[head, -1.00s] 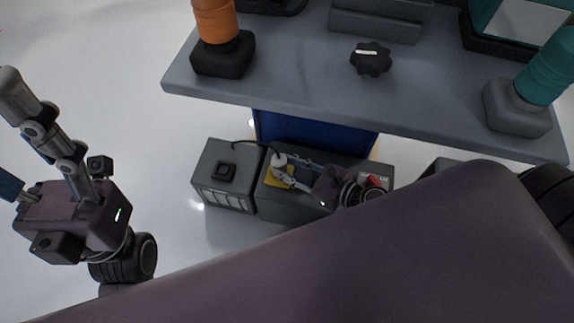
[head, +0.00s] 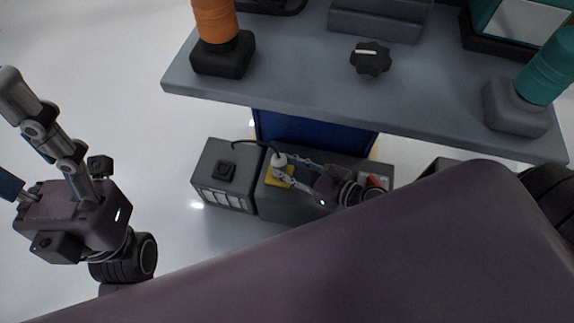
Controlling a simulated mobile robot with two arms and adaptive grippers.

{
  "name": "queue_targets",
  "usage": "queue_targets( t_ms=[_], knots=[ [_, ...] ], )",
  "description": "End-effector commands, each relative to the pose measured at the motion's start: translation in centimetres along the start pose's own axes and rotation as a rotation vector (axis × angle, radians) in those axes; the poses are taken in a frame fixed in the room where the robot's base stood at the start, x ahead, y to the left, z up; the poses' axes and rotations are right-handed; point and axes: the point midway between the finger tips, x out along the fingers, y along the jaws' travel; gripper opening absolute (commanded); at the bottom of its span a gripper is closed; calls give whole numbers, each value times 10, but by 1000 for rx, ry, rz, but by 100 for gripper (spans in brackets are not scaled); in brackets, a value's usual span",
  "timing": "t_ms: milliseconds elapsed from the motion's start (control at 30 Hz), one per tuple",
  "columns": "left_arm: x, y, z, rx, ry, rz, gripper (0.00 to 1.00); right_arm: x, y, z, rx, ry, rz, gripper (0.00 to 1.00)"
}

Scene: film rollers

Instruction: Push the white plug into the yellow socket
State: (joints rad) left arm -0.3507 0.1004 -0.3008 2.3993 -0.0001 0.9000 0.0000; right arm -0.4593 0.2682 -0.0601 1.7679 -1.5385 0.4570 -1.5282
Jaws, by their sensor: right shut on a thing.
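The white plug (head: 279,159) with a dark cable stands over the yellow socket (head: 277,178) on the dark grey box below the table edge. My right gripper (head: 281,168) comes in from the right and is shut on the white plug. Its fingers partly cover the yellow socket, so I cannot tell how deep the plug sits in it. My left gripper (head: 22,192) is at the far left, away from the plug and socket; whether its fingers are open or shut is unclear.
A grey table (head: 300,70) carries an orange roller (head: 214,20), a teal roller (head: 546,70) and a black knob (head: 370,58). A second grey box (head: 226,165) with a black square outlet stands left of the socket box. A red switch (head: 374,181) is right of my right gripper.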

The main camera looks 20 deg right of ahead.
Motion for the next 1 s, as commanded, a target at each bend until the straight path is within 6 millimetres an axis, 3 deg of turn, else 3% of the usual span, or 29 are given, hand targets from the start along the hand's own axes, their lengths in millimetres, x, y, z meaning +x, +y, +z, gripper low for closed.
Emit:
queue_targets(
  t_ms=[600, 633, 800, 1000],
  knots=[
    [-6, 0, 3, 2, 11, 7, 58, 5, 0, -12, 0, -1, 0, 0],
    [-6, 0, 3, 3, 11, 8, 58, 4, 0, -12, 0, -1, 0, 30],
    [-4, 0, 2, 3, 13, 7, 58, 4, 0, -12, 0, -1, 0, 48],
    [-4, 0, 2, 3, 16, 6, 58, 4, 0, -12, 0, 0, 0, 49]
  ],
)
